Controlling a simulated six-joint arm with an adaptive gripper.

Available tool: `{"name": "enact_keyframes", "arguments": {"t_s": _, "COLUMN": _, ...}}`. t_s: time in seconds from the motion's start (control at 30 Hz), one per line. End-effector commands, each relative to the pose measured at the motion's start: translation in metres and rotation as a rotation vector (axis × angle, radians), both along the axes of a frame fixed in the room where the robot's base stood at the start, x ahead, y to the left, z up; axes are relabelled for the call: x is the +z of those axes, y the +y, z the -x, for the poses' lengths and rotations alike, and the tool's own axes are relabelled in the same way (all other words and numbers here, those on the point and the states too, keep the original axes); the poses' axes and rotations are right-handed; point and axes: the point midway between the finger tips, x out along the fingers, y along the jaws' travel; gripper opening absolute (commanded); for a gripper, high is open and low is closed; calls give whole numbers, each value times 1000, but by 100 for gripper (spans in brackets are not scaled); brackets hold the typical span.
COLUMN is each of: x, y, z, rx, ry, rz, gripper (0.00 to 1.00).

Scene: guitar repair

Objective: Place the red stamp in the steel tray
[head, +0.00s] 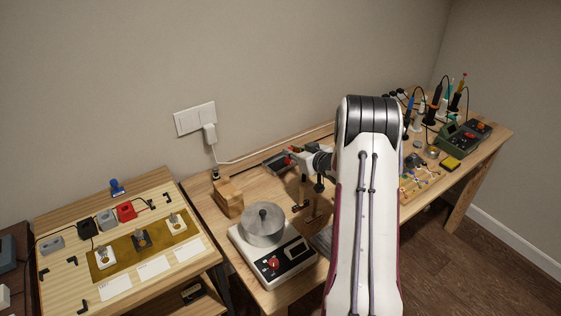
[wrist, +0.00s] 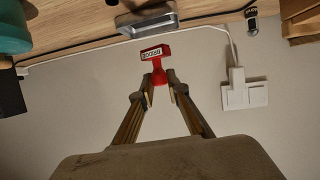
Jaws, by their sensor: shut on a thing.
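My gripper (wrist: 160,92) is shut on the red stamp (wrist: 161,66). In the wrist view the stamp sits between the two fingertips, with its pale lettered face pointing away from the gripper. The steel tray (wrist: 148,18) is a small shallow metal tray on the wooden bench, shown at the top of the wrist view. The stamp appears close to the tray and apart from it. In the head view, my gripper (head: 303,157) is near the back of the bench by the tray (head: 272,166), and my arm hides part of the bench.
A wooden block (head: 229,198) and a white device with a round metal pot (head: 262,225) stand left of my arm. A white cable runs from the wall plug (head: 209,135) along the back edge. Soldering tools (head: 435,105) crowd the bench's right end.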

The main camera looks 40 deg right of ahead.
Motion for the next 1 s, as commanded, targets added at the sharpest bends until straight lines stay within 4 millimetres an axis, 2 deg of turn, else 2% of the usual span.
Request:
{"name": "enact_keyframes", "arguments": {"t_s": 0.3, "x": 7, "y": 7, "z": -53, "rx": 44, "ry": -2, "rz": 1, "gripper": 0}}
{"name": "enact_keyframes", "arguments": {"t_s": 0.5, "x": 17, "y": -2, "z": -76, "rx": 36, "ry": -2, "rz": -1, "gripper": 0}}
{"name": "enact_keyframes", "arguments": {"t_s": 0.67, "x": 29, "y": -14, "z": -84, "rx": 10, "ry": -2, "rz": -2, "gripper": 0}}
{"name": "enact_keyframes", "arguments": {"t_s": 1.0, "x": 24, "y": -15, "z": -82, "rx": -15, "ry": 0, "rz": -5, "gripper": 0}}
